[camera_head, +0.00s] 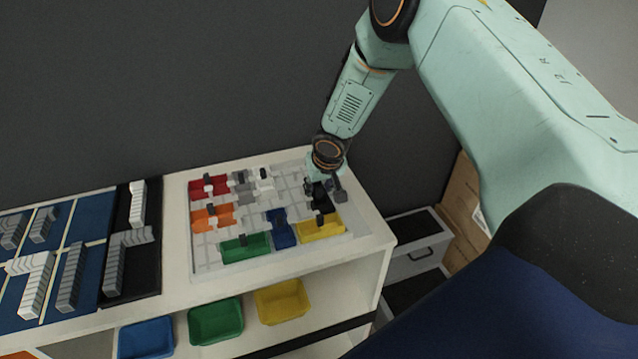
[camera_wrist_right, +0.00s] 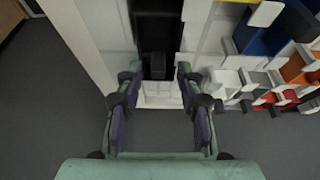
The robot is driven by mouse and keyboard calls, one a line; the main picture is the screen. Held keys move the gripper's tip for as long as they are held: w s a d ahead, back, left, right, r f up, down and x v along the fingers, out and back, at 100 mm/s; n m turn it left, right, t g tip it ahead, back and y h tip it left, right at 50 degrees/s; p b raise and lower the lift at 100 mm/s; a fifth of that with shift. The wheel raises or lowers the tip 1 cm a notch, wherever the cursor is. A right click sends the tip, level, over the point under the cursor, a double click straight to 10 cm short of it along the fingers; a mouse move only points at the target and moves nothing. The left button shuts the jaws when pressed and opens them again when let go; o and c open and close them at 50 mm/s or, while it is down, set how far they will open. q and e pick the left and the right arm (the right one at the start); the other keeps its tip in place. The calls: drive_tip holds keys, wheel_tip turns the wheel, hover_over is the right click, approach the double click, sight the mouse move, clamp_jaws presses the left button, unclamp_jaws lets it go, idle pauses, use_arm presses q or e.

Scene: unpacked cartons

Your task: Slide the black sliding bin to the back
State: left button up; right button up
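The black sliding bin (camera_head: 322,203) sits at the right side of the white slotted board, partly hidden by my right gripper (camera_head: 323,188). In the right wrist view, the black bin (camera_wrist_right: 157,28) is at top centre, with its dark block-shaped knob (camera_wrist_right: 154,66) at the near end. My right gripper's fingers (camera_wrist_right: 158,78) are spread apart in that view, with the knob between their tips. I see clear gaps on both sides of the knob. My left gripper is not in view.
The board (camera_head: 205,262) also holds red (camera_head: 208,187), orange (camera_head: 212,217), green (camera_head: 245,247), blue (camera_head: 281,229) and yellow (camera_head: 320,228) bins, with grey and white pieces. The blue bin is close to the black one. A dark wall stands behind the table. Boxes stand at right.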

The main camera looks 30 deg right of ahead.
drive_tip(key=shift+s+d, duration=0.2)
drive_tip(key=shift+s, duration=0.05)
drive_tip(key=shift+w+a+f, duration=0.15)
drive_tip(key=shift+w+a, duration=0.1)
drive_tip(key=shift+w, duration=0.05)
drive_tip(key=c, duration=0.3)
drive_tip(key=shift+s+d, duration=0.15)
drive_tip(key=shift+d, duration=0.05)
clamp_jaws()
